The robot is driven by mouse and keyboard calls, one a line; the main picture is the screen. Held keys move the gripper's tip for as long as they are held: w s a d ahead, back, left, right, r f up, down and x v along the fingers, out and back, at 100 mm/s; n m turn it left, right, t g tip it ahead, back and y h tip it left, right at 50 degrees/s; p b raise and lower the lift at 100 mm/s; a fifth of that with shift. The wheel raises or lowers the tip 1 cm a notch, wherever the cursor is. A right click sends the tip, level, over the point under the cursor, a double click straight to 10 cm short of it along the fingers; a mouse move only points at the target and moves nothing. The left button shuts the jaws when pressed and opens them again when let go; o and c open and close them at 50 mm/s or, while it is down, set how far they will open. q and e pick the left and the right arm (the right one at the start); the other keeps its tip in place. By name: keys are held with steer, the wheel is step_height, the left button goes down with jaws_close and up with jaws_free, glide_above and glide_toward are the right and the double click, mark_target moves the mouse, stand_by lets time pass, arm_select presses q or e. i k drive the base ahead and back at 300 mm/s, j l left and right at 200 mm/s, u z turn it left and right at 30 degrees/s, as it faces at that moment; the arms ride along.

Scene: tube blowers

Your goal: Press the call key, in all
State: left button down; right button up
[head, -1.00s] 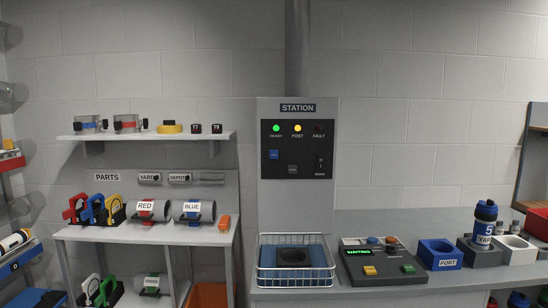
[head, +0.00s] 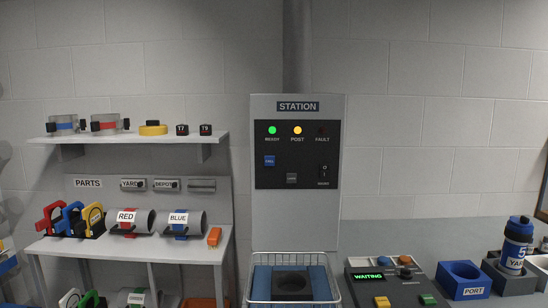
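The station panel (head: 297,228) is a grey upright cabinet with a black face, in the middle of the head view. The call key (head: 269,160) is a small blue square with a pale label, at the left of that face. Above it, the READY lamp (head: 272,130) is green and the POST lamp (head: 297,130) is amber. The FAULT lamp (head: 322,130) is dark. A grey key (head: 291,178) and a black switch (head: 324,171) are to the right of the call key. Neither of my grippers is in view.
A wire basket (head: 290,258) stands below the panel. A console (head: 366,289) reading WAITING, a blue PORT block (head: 463,280) and a blue bottle (head: 517,245) stand to its right. Parts shelves (head: 130,246) are on the left. The space before the panel looks clear.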

mark_target(269, 160)
steer(key=i+l, duration=0.1)
steer(key=i, duration=0.4)
steer(key=i+l, duration=0.15)
steer(key=i, duration=0.35)
